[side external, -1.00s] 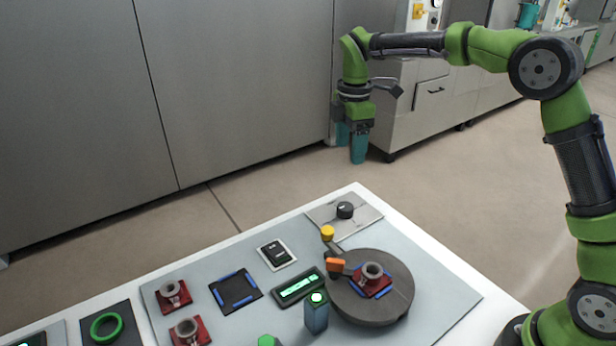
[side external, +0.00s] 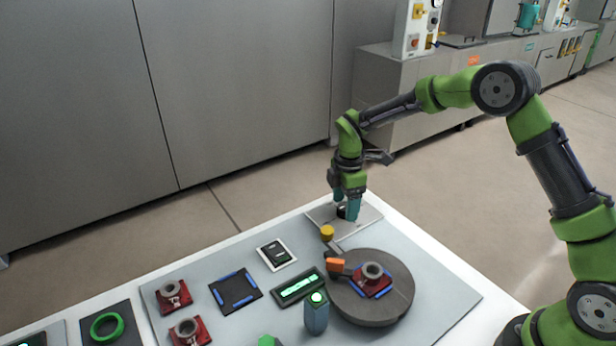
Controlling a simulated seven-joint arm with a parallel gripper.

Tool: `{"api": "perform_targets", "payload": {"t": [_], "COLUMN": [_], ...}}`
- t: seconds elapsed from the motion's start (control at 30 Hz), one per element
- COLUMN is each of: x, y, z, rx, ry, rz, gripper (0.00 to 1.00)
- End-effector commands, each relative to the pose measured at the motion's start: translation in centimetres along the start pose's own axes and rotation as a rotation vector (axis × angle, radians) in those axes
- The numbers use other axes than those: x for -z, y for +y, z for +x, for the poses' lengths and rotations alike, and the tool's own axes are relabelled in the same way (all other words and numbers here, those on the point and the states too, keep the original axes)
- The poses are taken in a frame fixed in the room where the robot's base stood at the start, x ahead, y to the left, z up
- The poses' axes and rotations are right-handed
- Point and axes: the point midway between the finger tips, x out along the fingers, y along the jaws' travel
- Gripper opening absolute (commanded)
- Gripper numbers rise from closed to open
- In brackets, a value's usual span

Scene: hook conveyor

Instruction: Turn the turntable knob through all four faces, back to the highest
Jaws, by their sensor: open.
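The black turntable knob (side external: 341,212) sits on a light grey plate (side external: 368,217) at the table's far corner. My gripper (side external: 345,212) points down at the knob, with its teal fingers on either side of it. The fingers hide part of the knob, and I cannot tell whether they touch it. The gripper is open. The round dark turntable (side external: 398,300) stands nearer the camera, with a red part with a grey ring (side external: 372,272) on it, between blue marks. A display (side external: 298,287) with green characters lies left of the turntable.
A blue-grey post (side external: 316,315) with a green-lit top stands in front. Red parts (side external: 187,330), a dark square pad (side external: 236,291) and a green ring (side external: 107,327) lie left.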

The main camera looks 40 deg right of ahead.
Motion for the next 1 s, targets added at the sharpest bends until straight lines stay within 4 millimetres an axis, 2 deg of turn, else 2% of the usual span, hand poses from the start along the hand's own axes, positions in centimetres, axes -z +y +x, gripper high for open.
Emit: {"api": "perform_targets", "payload": {"t": [0.23,0.6,1.0], "x": [0.0,0.0,0.0], "y": [-0.02,-0.03,-0.03], "z": [0.09,0.05,0.02], "rx": [0.001,0.001,0.003], "ry": [0.0,0.0,-0.001], "rz": [0.0,0.0,0.079], "gripper": [0.71,0.15,0.15]}}
